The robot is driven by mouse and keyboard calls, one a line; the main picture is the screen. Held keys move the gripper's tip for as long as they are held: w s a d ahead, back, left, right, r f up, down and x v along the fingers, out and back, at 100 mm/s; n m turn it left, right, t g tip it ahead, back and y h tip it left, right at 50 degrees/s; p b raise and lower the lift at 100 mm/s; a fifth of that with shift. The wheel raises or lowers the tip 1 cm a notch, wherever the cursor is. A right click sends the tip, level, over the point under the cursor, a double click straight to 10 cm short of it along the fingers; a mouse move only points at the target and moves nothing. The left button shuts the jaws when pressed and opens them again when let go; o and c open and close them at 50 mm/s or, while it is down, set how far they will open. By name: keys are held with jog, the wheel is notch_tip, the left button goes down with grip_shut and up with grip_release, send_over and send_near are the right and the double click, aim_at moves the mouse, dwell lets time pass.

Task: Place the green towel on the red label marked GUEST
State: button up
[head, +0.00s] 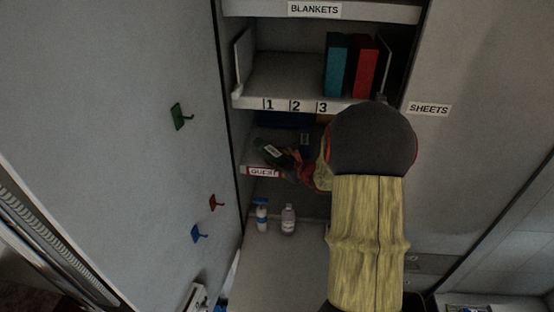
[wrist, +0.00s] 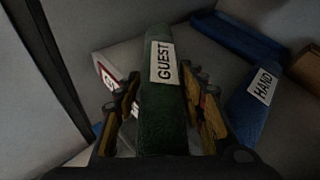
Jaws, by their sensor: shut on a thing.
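The green towel (wrist: 162,115) is a rolled dark green cloth with a white tag reading GUEST. My gripper (wrist: 160,100) is shut on it, with a finger on each side of the roll in the wrist view. In the head view the towel (head: 283,158) is over the middle shelf, just above the red GUEST label (head: 262,171) on that shelf's front edge. Part of the red label also shows in the wrist view (wrist: 104,75), left of the towel. I cannot tell whether the towel touches the shelf. My arm hides the right part of that shelf in the head view.
A blue towel (wrist: 256,100) tagged HAND lies to the right, beside a blue tray (wrist: 238,36). Teal and red upright items (head: 336,65) stand on the shelf above. Two bottles (head: 288,218) stand below. Hooks (head: 181,116) project from the left wall.

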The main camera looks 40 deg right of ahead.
jog(key=shift+f, duration=0.2)
jog(key=o, duration=1.2)
jog(key=shift+r, duration=0.1)
jog(key=shift+r, duration=0.1)
jog(key=shift+s+r, duration=0.15)
jog(key=v, duration=1.1)
jog(key=shift+s, duration=0.35)
jog(key=shift+a, duration=0.2)
